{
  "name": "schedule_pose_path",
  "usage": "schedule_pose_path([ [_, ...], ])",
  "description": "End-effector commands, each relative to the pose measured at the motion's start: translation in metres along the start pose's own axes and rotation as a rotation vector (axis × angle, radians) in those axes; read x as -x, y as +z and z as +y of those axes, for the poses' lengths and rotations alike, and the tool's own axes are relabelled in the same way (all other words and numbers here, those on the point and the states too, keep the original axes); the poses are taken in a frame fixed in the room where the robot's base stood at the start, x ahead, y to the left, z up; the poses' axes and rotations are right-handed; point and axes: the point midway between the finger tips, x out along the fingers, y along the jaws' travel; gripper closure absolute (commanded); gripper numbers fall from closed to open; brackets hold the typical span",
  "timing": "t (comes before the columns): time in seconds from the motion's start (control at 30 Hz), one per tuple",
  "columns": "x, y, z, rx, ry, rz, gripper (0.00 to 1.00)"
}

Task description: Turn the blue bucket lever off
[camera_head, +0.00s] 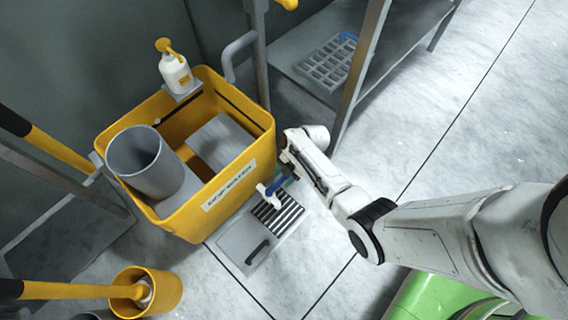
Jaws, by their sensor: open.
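A small blue lever (276,186) with a white piece at its lower end shows low beside the right wall of the yellow bin (225,203). My gripper (286,178) is at the lever, coming from the upper right. It is open, with its dark fingers close to the blue part. The fingers are small and partly hidden, so I cannot tell whether they touch the lever. The lever's mounting is also hidden.
A striped grate and grey floor tray (236,243) lie below the lever. A grey bucket (137,162) and a white pump bottle (175,74) stand at the yellow bin. A metal shelf (395,45) with a grey rack is behind. Open floor lies to the right.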

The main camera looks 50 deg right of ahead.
Motion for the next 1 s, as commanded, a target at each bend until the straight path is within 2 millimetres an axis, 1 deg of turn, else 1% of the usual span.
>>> schedule_pose_path([
  [0.07, 0.006, 0.000, 0.001, -0.001, 0.001, 0.000, 0.55],
  [0.17, 0.020, -0.001, 0.001, -0.002, 0.003, -0.001, 0.55],
  [0.4, 0.067, -0.002, 0.001, -0.001, 0.002, -0.001, 0.55],
  [0.5, 0.084, -0.001, 0.001, -0.002, 0.001, -0.002, 0.55],
  [0.6, 0.096, -0.001, 0.001, -0.001, 0.001, -0.001, 0.55],
  [0.77, 0.106, 0.000, 0.001, 0.000, 0.000, -0.001, 0.55],
  [1.0, 0.107, 0.000, 0.000, 0.001, 0.000, 0.000, 0.55],
])
